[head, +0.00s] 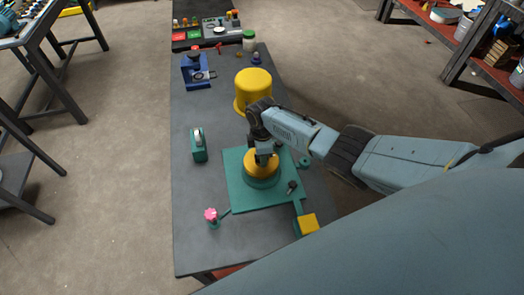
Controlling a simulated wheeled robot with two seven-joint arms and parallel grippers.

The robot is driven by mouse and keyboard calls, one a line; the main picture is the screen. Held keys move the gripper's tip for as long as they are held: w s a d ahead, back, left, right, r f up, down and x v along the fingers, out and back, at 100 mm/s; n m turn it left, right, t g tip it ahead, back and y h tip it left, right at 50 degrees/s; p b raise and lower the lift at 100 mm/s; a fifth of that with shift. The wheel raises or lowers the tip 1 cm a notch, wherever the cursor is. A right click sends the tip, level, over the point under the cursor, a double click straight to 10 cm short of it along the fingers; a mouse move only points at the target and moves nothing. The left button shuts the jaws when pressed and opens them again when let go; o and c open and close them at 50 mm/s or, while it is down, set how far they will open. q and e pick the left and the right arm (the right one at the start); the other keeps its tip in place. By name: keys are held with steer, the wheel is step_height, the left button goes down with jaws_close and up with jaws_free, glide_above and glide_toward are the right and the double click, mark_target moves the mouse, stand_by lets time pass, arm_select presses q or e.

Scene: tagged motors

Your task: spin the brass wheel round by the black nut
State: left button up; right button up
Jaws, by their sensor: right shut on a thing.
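The brass wheel (251,167) sits flat on a round green base in the middle of a green plate (238,195) on the bench. My right gripper (263,158) points down over the wheel's centre, its arm coming in from the right. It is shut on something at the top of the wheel. The black nut is hidden behind the gripper, so I cannot see the grip itself. A small dark knob (292,186) stands on the plate to the right of the wheel. My left gripper is not in view.
A yellow domed cover (254,86) stands just behind the plate. A green device (198,145) is to the left, a blue machine (195,72) further back. A pink knob (211,215) and a yellow block (308,223) are in front. The bench's front left is clear.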

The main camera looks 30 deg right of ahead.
steer(key=shift+a+m, duration=0.1)
steer(key=shift+m, duration=0.7)
steer(key=m, duration=0.3)
steer(key=shift+s, duration=0.1)
steer(key=m, duration=0.3)
steer(key=o, duration=1)
